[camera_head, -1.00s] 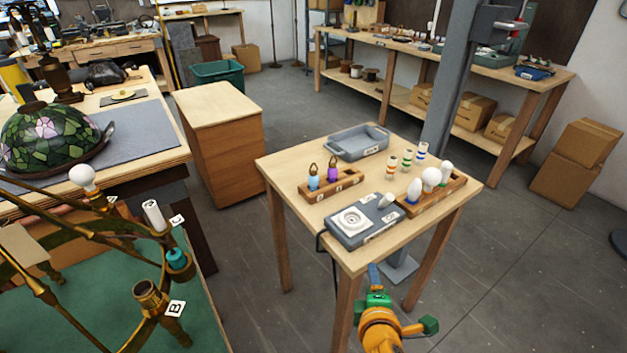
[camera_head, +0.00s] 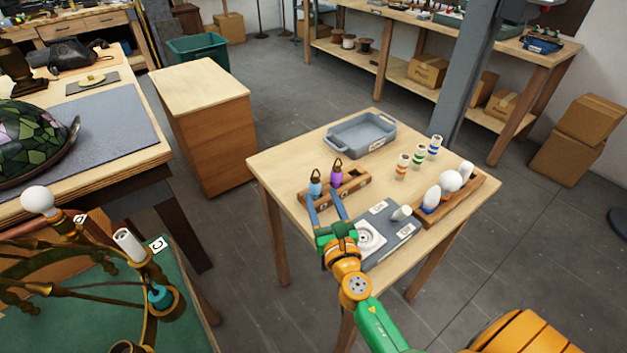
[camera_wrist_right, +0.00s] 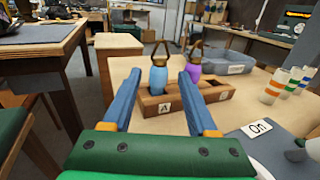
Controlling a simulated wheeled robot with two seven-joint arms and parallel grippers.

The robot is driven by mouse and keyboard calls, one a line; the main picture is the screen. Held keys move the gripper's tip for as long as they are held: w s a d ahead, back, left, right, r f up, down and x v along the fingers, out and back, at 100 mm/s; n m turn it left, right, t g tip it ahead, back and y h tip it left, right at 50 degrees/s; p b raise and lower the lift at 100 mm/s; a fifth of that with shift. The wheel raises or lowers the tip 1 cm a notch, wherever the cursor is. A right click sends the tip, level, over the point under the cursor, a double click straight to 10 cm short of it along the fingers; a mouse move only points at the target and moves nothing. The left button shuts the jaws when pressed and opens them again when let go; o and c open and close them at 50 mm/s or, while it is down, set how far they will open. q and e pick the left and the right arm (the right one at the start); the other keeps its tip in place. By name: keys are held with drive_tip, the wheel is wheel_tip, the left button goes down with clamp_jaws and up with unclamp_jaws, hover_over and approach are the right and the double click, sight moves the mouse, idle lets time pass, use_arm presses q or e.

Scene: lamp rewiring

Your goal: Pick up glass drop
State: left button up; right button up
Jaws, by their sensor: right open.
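Two glass drops with brass loop tops stand upright in a small wooden rack (camera_head: 352,192). The light blue drop (camera_head: 315,186) is at the left and the purple drop (camera_head: 336,176) at the right. My right gripper (camera_head: 321,198) is open and empty at the near side of the rack. In the right wrist view the blue drop (camera_wrist_right: 158,80) shows between the spread blue fingers (camera_wrist_right: 156,88), above the label A. The purple drop (camera_wrist_right: 194,68) is partly hidden behind the right finger. I cannot tell whether a finger touches either drop. My left gripper is not in view.
A grey tester (camera_head: 398,238) lies beneath and beside my right gripper. A bulb holder (camera_head: 477,186) with several bulbs, several banded tubes (camera_head: 403,167) and a grey tray (camera_head: 360,136) share the table. A lamp frame (camera_head: 160,297) stands at the left.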

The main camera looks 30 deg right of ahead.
sight(317, 185)
drive_tip(key=b+x, duration=0.1)
drive_tip(key=x, duration=0.6)
drive_tip(key=shift+w+d+f, duration=0.15)
drive_tip(key=shift+w+f, duration=0.05)
drive_tip(key=shift+w, duration=0.15)
drive_tip(key=shift+s+r, duration=0.1)
drive_tip(key=shift+s, duration=0.05)
clamp_jaws()
